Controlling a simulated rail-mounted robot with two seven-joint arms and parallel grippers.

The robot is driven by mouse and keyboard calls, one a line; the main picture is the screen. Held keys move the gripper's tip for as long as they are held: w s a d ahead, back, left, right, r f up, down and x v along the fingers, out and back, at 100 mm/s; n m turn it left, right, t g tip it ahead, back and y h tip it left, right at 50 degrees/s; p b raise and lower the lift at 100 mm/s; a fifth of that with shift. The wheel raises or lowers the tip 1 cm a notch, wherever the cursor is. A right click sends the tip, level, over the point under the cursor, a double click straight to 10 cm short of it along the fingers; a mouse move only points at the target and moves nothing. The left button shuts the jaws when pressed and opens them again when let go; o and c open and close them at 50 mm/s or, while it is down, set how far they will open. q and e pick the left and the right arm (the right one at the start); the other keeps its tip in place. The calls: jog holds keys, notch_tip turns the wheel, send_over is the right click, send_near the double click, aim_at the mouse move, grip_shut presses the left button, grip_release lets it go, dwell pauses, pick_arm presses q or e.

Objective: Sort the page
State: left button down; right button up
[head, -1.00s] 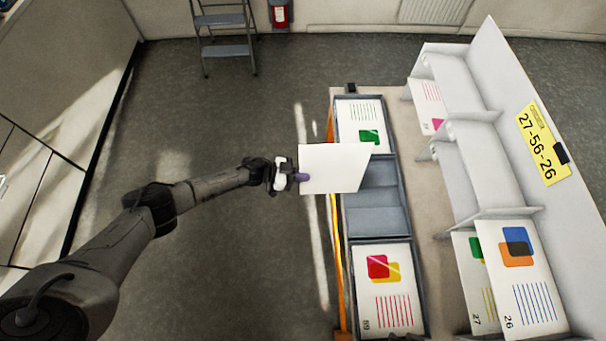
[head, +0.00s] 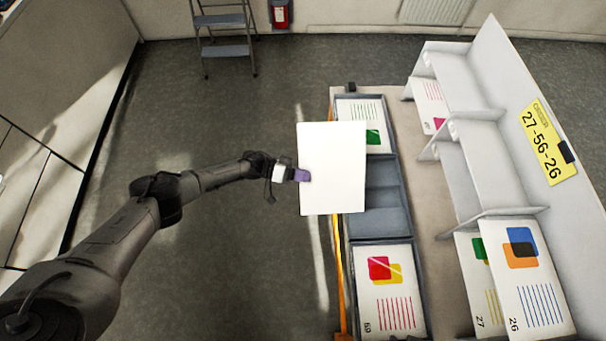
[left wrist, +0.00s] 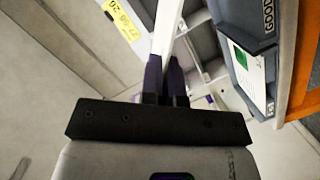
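My left gripper (head: 301,175) is shut on the left edge of a blank white page (head: 334,165) and holds it in the air over the trays. In the left wrist view the purple fingertips (left wrist: 166,82) pinch the page (left wrist: 167,28), seen edge-on. A grey tray at the back holds a page with a green mark (head: 373,138). The middle tray (head: 382,210) looks empty where visible; the held page hides part of it. The front tray holds page 59 with red and yellow shapes (head: 388,288). My right gripper is not in view.
A white rack (head: 480,150) on the right has pages 27 (head: 477,262) and 26 (head: 525,275) in front and a pink-marked page (head: 430,102) at the back. A yellow sign (head: 547,142) reads 27-56-26. A step ladder (head: 225,35) stands far off.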

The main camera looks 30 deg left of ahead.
pick_arm(q)
jog(key=n+b, duration=0.1)
jog(key=n, duration=0.1)
jog(key=n+h+b, duration=0.1)
jog(key=shift+f+n+g, duration=0.2)
jog(key=shift+n+g, duration=0.1)
jog(key=shift+n, duration=0.1)
jog(key=shift+n+h+b, duration=0.3)
jog(key=shift+n+b, duration=0.05)
jog(key=shift+n, duration=0.75)
jog(key=shift+r+n, duration=0.2)
jog(key=shift+n, duration=0.5)
